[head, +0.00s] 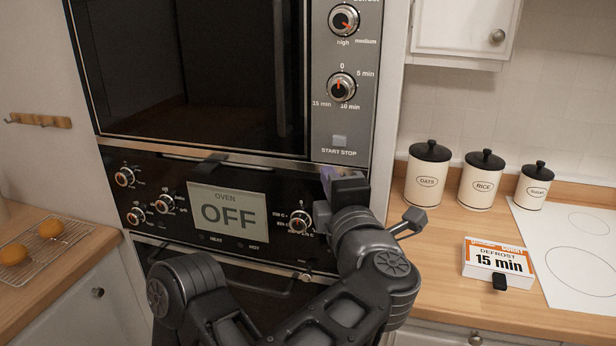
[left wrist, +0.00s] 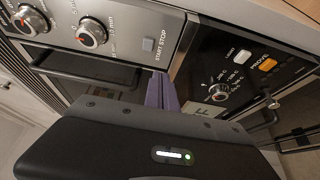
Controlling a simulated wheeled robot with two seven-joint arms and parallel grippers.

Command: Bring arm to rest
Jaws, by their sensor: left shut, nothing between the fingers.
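My left gripper (head: 328,178) is in front of the right end of the black oven control panel (head: 180,226), just below the microwave's START STOP button (head: 340,141). Its purple fingers are shut with nothing between them; they also show in the left wrist view (left wrist: 161,94). My left arm is bent, with the forearm across the lower middle of the head view. The gripper body hides part of the panel's right end. I cannot tell whether the fingertips touch the panel. My right gripper is not in view.
The oven display (head: 229,213) reads OFF, with an oven knob (head: 299,217) close to my gripper. A rack (head: 62,262) with two round buns stands on the left counter.

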